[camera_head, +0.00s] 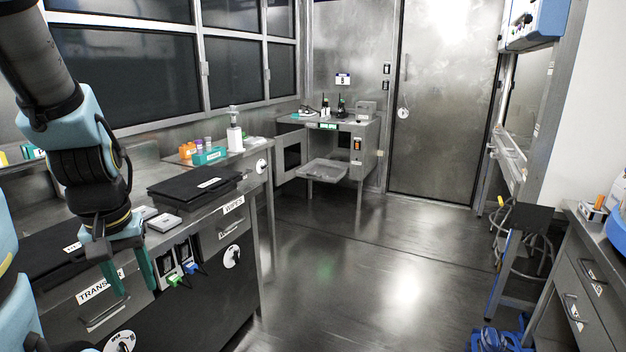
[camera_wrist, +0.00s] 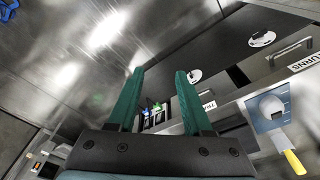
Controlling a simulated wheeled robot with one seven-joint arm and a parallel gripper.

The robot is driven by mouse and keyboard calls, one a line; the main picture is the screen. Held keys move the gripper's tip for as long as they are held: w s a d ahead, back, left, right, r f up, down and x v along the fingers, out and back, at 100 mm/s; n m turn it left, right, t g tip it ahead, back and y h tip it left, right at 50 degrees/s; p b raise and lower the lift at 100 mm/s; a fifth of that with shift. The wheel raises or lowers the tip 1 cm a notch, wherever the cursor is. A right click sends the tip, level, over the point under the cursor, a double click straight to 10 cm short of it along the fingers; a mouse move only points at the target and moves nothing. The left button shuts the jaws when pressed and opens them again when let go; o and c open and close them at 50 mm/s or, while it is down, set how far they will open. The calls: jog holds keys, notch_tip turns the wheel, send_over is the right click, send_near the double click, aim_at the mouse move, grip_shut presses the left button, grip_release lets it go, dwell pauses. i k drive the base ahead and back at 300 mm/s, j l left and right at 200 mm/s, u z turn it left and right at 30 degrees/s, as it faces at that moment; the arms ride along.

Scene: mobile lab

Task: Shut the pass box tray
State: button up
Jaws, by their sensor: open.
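The pass box (camera_head: 372,140) is a steel cabinet at the back of the room, left of the steel door. Its tray (camera_head: 322,168) sticks out of the front at low height, pulled out, and looks empty. The pass box door (camera_head: 290,157) stands swung open to the left. My gripper (camera_head: 132,286) is open and empty, pointing down in front of the left counter's drawers, well apart from the tray. In the wrist view its two teal fingers (camera_wrist: 157,100) are spread with nothing between them.
The left counter (camera_head: 205,213) carries black folders (camera_head: 195,185), a teal box (camera_head: 210,155) and bottles. A right bench (camera_head: 580,265) with drawers and blue items on the floor (camera_head: 500,338) stand opposite. The floor between (camera_head: 370,265) is clear up to the tray.

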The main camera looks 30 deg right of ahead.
aim_at(327, 170)
jog(key=i+l+z, duration=0.75)
jog(key=z, duration=0.15)
jog(key=i+l+z, duration=0.4)
jog(key=i+j+z, duration=0.1)
jog(key=i+z, duration=0.35)
jog(key=i+u, duration=0.1)
jog(key=i, duration=0.45)
jog(key=i+l+u, duration=0.15)
jog(key=i, duration=0.35)
jog(key=i+l+u, duration=0.1)
jog(key=i, duration=0.45)
jog(key=i+u, duration=0.3)
jog(key=u, duration=0.15)
jog(key=i+u, duration=0.3)
jog(key=u, duration=0.2)
jog(key=i+l+u, duration=0.3)
jog(key=u, duration=0.15)
jog(key=i+l+u, duration=0.2)
jog(key=u, duration=0.3)
jog(key=i+l+u, duration=0.4)
jog(key=l+u, duration=0.15)
jog(key=i+l+u, duration=0.15)
jog(key=l+u, duration=0.15)
